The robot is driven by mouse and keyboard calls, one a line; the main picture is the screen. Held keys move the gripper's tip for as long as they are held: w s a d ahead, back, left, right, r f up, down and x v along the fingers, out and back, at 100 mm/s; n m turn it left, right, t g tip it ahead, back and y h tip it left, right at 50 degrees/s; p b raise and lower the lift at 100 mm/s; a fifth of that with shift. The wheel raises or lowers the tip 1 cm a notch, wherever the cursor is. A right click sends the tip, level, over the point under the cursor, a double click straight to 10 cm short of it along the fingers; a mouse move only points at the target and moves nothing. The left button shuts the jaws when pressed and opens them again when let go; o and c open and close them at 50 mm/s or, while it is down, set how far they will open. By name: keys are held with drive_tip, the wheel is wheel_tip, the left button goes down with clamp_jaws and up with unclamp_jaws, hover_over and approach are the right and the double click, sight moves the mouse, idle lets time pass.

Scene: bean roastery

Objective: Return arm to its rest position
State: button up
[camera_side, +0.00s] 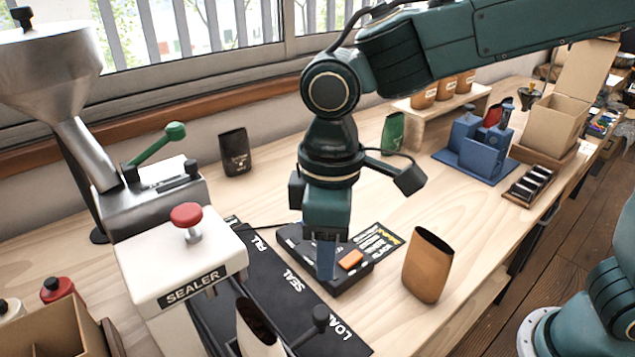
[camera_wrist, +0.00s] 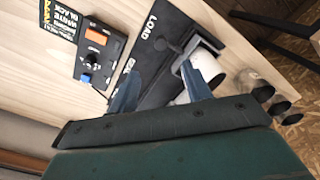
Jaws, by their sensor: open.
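My gripper (camera_side: 327,262) points down over the bench in the side view, in front of a black control box (camera_side: 340,285) with an orange button (camera_side: 350,259). The exact height of the fingertips above the box is hard to tell. My arm reaches in from the upper right.
The sealer (camera_side: 185,275) and a metal hopper (camera_side: 50,70) stand left. A brown pouch (camera_side: 428,270) stands right of the control box. A blue stand (camera_side: 475,155) and cardboard box (camera_side: 553,122) are farther right.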

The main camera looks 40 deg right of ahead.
drive_tip(key=s+d+r+m+t+y, duration=0.1)
drive_tip(key=s+d+r+m, duration=0.15)
drive_tip(key=d, duration=0.45)
drive_tip(key=s+d+r+m+t, duration=0.1)
drive_tip(key=d+r, duration=0.2)
drive_tip(key=d, duration=0.4)
drive_tip(key=s+d+m+t+h, duration=0.1)
drive_tip(key=s+d+m+t, duration=0.2)
drive_tip(key=s+d, duration=0.6)
drive_tip(key=shift+d+f+m+t, duration=0.2)
drive_tip(key=shift+d+m+t, duration=0.1)
drive_tip(key=shift+d+m, duration=0.75)
drive_tip(key=shift+a, duration=0.1)
